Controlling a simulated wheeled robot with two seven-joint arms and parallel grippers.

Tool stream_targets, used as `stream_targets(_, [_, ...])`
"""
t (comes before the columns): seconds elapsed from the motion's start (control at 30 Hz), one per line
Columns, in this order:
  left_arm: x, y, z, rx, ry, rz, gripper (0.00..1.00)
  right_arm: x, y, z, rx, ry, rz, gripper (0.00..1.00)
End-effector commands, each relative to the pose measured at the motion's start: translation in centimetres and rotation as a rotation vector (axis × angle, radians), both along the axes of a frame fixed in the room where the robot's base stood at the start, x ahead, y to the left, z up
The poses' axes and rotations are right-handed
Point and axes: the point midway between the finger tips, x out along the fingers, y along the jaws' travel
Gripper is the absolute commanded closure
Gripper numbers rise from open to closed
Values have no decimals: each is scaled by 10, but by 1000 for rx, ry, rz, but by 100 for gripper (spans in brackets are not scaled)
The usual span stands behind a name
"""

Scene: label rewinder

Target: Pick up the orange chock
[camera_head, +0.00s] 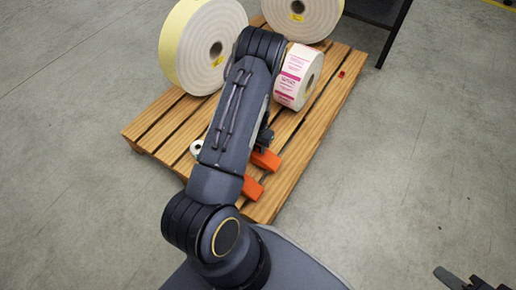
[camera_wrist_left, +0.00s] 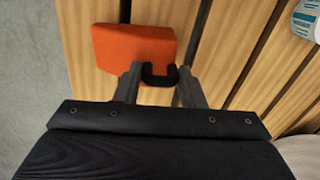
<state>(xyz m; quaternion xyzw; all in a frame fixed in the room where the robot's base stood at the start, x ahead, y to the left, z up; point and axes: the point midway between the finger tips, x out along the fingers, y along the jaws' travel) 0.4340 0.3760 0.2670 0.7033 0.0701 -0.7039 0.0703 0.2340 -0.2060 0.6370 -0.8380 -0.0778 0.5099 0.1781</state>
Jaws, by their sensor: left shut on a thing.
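An orange chock (camera_wrist_left: 133,47) with a black handle (camera_wrist_left: 160,76) is in the left wrist view, over the wooden slats. My left gripper (camera_wrist_left: 158,88) is shut on the black handle, its fingers on either side. In the head view my left gripper (camera_head: 265,138) is partly hidden behind my forearm. An orange chock (camera_head: 266,160) shows just below it, and another orange piece (camera_head: 252,188) shows nearer the pallet's front edge. I cannot tell whether the held chock touches the slats. My right gripper (camera_head: 462,279) is partly in view at the lower right, away from the pallet.
A wooden pallet (camera_head: 330,98) bears two large rolls, one at the left (camera_head: 190,45) and one at the back (camera_head: 312,15), and a smaller pink-printed label roll (camera_head: 291,78). A small white roll (camera_head: 196,148) lies left of my arm. The concrete floor (camera_head: 430,130) at right is clear.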

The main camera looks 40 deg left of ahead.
Motion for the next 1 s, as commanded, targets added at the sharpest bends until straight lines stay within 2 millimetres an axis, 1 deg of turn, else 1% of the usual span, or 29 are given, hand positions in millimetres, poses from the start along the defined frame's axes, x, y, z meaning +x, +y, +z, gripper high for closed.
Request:
stream_targets(0.03, [3,-6,14,0,-3,-3,100,0,0,9,0,0,0,64])
stream_targets(0.3, [15,-50,70,0,-4,-7,100,0,0,39,0,0,0,64])
stream_targets(0.4, [21,-73,78,0,0,-9,100,0,0,46,0,0,0,64])
stream_targets(0.6, [32,-109,93,0,-2,-6,100,0,0,57,0,0,0,64])
stream_targets(0.7, [35,-121,98,0,-2,-4,100,0,0,61,0,0,0,64])
stream_targets(0.8, [37,-128,101,0,-1,-3,100,0,0,63,0,0,0,64])
stream_targets(1.0, [39,-135,103,0,-1,-1,100,0,0,64,0,0,0,64])
